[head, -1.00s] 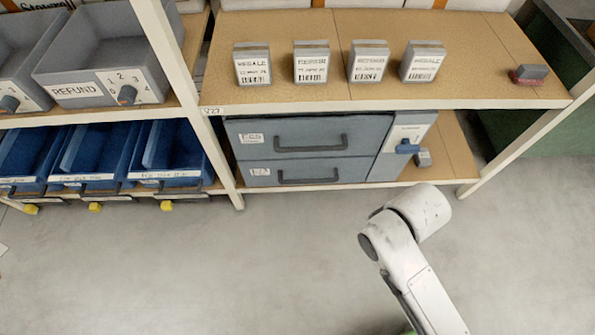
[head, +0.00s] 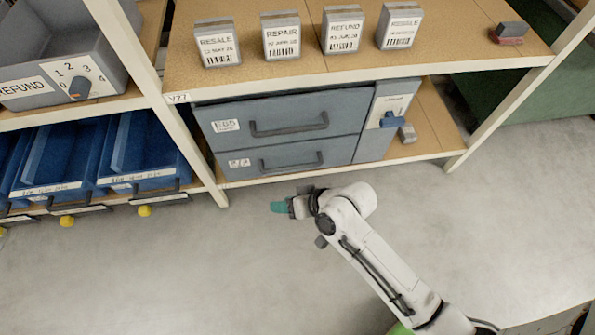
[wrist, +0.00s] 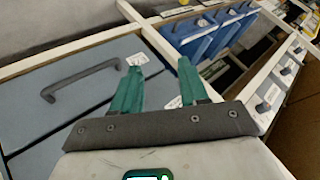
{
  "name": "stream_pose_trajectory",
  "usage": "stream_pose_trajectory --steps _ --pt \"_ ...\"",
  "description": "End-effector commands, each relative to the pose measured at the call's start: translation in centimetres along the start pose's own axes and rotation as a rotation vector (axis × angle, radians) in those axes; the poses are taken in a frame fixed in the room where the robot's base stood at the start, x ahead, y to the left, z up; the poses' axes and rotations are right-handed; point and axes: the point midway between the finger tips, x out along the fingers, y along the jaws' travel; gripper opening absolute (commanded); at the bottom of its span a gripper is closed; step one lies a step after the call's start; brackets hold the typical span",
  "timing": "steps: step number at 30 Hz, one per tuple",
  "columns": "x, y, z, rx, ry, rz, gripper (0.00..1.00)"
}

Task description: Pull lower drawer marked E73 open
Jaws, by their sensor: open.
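The lower drawer (head: 290,161) is grey and shut, with a dark bar handle (head: 291,162). Its small white label (head: 239,163) is too blurred to read. My gripper (head: 278,207) is in front of and below this drawer, apart from its handle. The wrist view appears upside down. There the two teal fingers of my gripper (wrist: 160,75) are spread and empty. A drawer handle (wrist: 78,80), apparently the lower one, lies left of the fingers, with a white label (wrist: 137,60) by the left fingertip.
The upper drawer (head: 285,122) is shut above it. A side panel with a blue knob (head: 390,120) adjoins. A white rack post (head: 165,110) stands left, beside blue bins (head: 150,150). Labelled boxes stand on the shelf (head: 300,75) above. The floor (head: 150,270) in front is clear.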

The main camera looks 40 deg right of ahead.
Motion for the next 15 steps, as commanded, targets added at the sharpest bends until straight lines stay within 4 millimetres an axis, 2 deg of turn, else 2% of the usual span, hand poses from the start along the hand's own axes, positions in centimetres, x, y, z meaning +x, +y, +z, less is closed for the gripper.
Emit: stream_pose_trajectory --steps 1,3,8,11,15 --pt "2.5 0.6 0.0 0.057 0.060 -0.043 0.44" --pt "4.8 0.9 -0.8 0.155 0.157 -0.102 0.44" --pt "8.9 3.1 -2.4 0.400 0.381 -0.197 0.44" --pt "10.8 5.6 -3.0 0.566 0.527 -0.226 0.44" --pt "12.7 10.5 -3.0 0.801 0.739 -0.224 0.44"
